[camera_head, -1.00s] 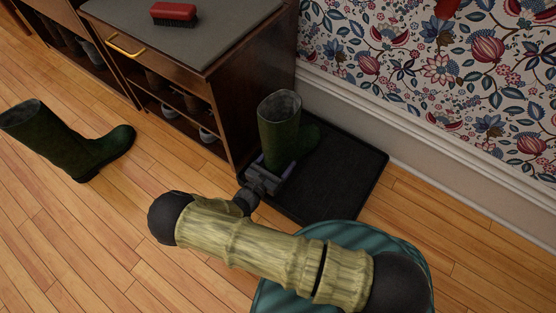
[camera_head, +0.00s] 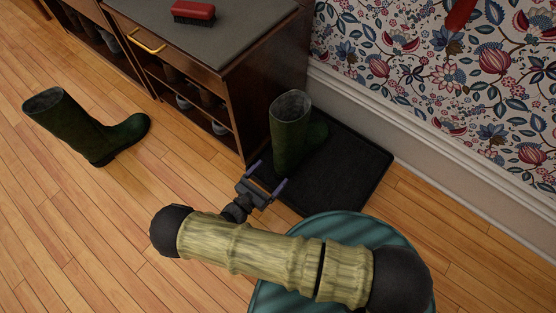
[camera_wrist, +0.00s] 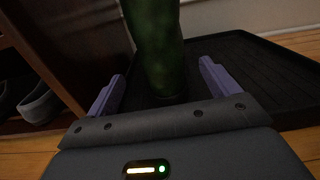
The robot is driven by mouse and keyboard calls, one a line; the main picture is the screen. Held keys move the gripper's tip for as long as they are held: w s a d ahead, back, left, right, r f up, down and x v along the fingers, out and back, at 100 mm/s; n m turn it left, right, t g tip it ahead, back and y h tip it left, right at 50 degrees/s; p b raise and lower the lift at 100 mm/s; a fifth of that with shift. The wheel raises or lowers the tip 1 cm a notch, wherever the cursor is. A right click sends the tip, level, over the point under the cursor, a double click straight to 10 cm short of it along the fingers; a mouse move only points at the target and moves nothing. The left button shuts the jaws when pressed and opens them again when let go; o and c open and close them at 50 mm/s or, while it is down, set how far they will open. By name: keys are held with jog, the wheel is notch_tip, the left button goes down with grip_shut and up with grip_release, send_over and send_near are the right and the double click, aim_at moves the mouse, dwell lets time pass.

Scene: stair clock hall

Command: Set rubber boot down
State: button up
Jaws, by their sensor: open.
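A green rubber boot (camera_head: 290,134) stands upright on a black boot tray (camera_head: 353,165) beside the cabinet. My gripper (camera_head: 267,178) is open and empty, just in front of the boot and apart from it in the head view. In the wrist view the boot's shaft (camera_wrist: 157,45) rises beyond and between the two purple fingers of my gripper (camera_wrist: 160,88), with the tray (camera_wrist: 262,70) under it. A second green boot (camera_head: 88,128) stands upright on the wooden floor at the left.
A dark wooden cabinet (camera_head: 240,87) with shoes on its shelves stands left of the tray. A red brush (camera_head: 193,12) lies on its grey top. The papered wall and white skirting (camera_head: 440,150) bound the tray behind. The tray's right part is bare.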

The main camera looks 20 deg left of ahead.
jog(key=v, duration=0.2)
jog(key=shift+s+a, duration=0.15)
jog(key=shift+s, duration=0.2)
jog(key=shift+w+r+p, duration=0.1)
jog(key=shift+w+p, duration=0.05)
jog(key=shift+p, duration=0.15)
